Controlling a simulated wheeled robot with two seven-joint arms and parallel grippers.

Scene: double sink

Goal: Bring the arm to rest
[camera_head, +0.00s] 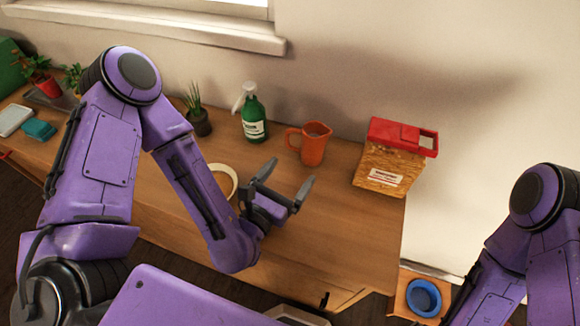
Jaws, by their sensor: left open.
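My left gripper (287,181) is open and empty above the wooden counter, with its two dark fingers pointing up and to the right. My left arm is raised, with its elbow high at the upper left and its forearm coming down to the gripper. The gripper is in front of an orange pitcher (313,149) and apart from it. It partly overlaps a pale round plate or bowl rim (226,170) in the picture. My right arm shows at the right edge, but its gripper is out of view.
A green spray bottle (253,117), a small potted plant (199,119) and a box with a red top (390,160) stand along the wall. Teal sponges (39,129) lie at the left. A blue bowl (423,297) is low at the right. The counter's right part is mostly clear.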

